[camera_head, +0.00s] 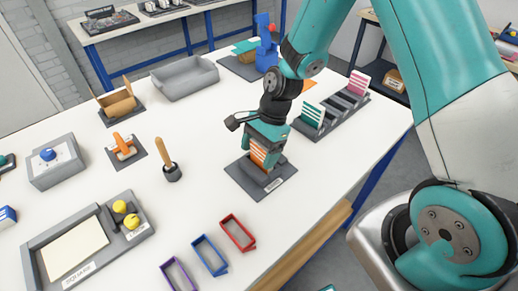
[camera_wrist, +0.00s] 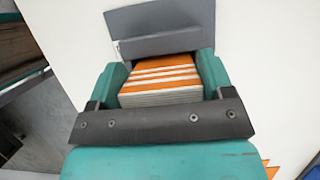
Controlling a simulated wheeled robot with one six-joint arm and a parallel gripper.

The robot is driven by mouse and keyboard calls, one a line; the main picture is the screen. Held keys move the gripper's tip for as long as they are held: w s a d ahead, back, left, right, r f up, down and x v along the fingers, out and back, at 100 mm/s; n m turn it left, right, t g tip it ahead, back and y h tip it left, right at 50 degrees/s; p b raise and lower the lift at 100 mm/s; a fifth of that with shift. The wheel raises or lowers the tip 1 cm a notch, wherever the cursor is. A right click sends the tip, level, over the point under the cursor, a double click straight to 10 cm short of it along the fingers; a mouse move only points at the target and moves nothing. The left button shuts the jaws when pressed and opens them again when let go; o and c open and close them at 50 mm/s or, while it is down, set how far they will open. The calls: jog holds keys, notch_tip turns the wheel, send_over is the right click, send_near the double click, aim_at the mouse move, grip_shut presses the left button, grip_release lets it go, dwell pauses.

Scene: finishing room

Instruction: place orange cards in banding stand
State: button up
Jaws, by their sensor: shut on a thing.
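My gripper (camera_head: 264,148) is shut on a stack of orange cards with white stripes (camera_head: 259,155), pointing down. In the wrist view the stack (camera_wrist: 165,80) sits between the two teal fingers of my gripper (camera_wrist: 161,70), its pale edges towards the camera. The grey banding stand (camera_head: 253,187) is a dark base with a label on its front, near the middle of the table. The cards are at the stand, their lower part at its upright parts. A grey part of the stand (camera_wrist: 160,22) shows just beyond them. I cannot tell whether the cards rest on its base.
A grey rack (camera_head: 330,117) with green and pink cards stands right of my arm. A wooden-handled tool (camera_head: 167,160) stands left. White table is clear between them.

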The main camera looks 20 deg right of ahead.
jog(key=shift+f, duration=0.1)
jog(key=shift+f, duration=0.1)
jog(key=o, duration=1)
jog(key=shift+c, duration=0.2)
jog(key=b+v, duration=0.2)
jog(key=v, duration=1)
jog(key=s+a+r+n, duration=0.2)
jog(key=s+r+n, duration=0.1)
jog(key=s+n, duration=0.3)
jog(key=s+a+r+n+t, duration=0.1)
jog(key=s+a+r+n, duration=0.2)
jog(key=s+n, duration=0.4)
jog(key=s+a+r+n, duration=0.3)
jog(key=s+n, duration=0.3)
jog(key=n, duration=0.2)
jog(key=shift+s+r+n, duration=0.3)
jog(key=shift+s+r, duration=0.05)
jog(key=shift+r, duration=0.45)
